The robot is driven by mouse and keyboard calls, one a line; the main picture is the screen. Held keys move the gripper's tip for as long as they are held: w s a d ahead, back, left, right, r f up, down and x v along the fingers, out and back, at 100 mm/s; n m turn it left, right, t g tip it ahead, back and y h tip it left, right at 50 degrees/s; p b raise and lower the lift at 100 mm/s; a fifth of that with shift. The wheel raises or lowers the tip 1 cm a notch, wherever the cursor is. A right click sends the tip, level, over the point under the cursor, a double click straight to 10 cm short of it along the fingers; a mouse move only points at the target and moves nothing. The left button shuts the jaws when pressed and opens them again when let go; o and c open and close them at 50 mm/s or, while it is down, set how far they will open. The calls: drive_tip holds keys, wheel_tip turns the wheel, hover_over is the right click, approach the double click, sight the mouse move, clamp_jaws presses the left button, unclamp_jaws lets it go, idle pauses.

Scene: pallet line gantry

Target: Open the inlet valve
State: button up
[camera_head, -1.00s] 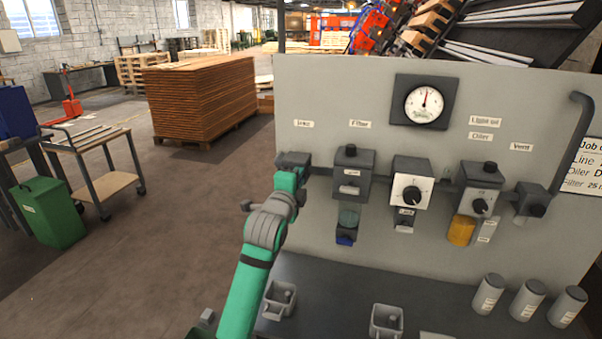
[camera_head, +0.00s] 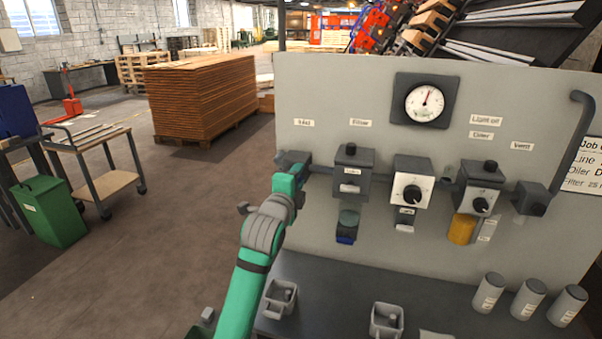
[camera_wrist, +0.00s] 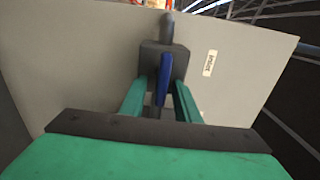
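The inlet valve (camera_head: 293,158) is a dark block on the left of the grey panel, under a small white label (camera_head: 303,122). My arm covers part of it in the head view. In the wrist view the valve's dark body (camera_wrist: 178,58) shows with a blue lever (camera_wrist: 162,80) on its front. My gripper (camera_wrist: 162,98) has its two green fingers on either side of the lever, with gaps visible between lever and fingers. The fingertips are hidden in the head view.
Right of the inlet are the filter (camera_head: 351,170), a dialled regulator (camera_head: 411,184), an oiler (camera_head: 480,186) and a vent (camera_head: 533,198). A round gauge (camera_head: 425,102) is above. The shelf below holds bins and several grey cylinders (camera_head: 527,299).

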drive_tip(key=v, duration=0.9)
drive_tip(key=shift+s, duration=0.15)
drive_tip(key=s+d+f+n+y, duration=0.25)
drive_tip(key=s+f+n, duration=0.75)
drive_tip(key=f, duration=0.5)
drive_tip(key=s+d+f+n+y, duration=0.25)
drive_tip(key=s+f+n, duration=0.55)
drive_tip(key=s+f, duration=0.5)
drive_tip(key=s+a+f+n, duration=0.1)
drive_tip(key=s+f, duration=0.1)
drive_tip(key=s, duration=0.8)
drive_tip(key=s+a+f+n+g, duration=0.1)
drive_tip(key=s+f, duration=0.1)
drive_tip(key=s, duration=0.8)
drive_tip(key=s+a+f+n, duration=0.1)
drive_tip(key=s+a+f, duration=0.1)
drive_tip(key=s, duration=0.8)
drive_tip(key=shift+f+n+g+y, duration=0.3)
drive_tip(key=shift+f+n+g, duration=0.1)
drive_tip(key=shift+f, duration=0.15)
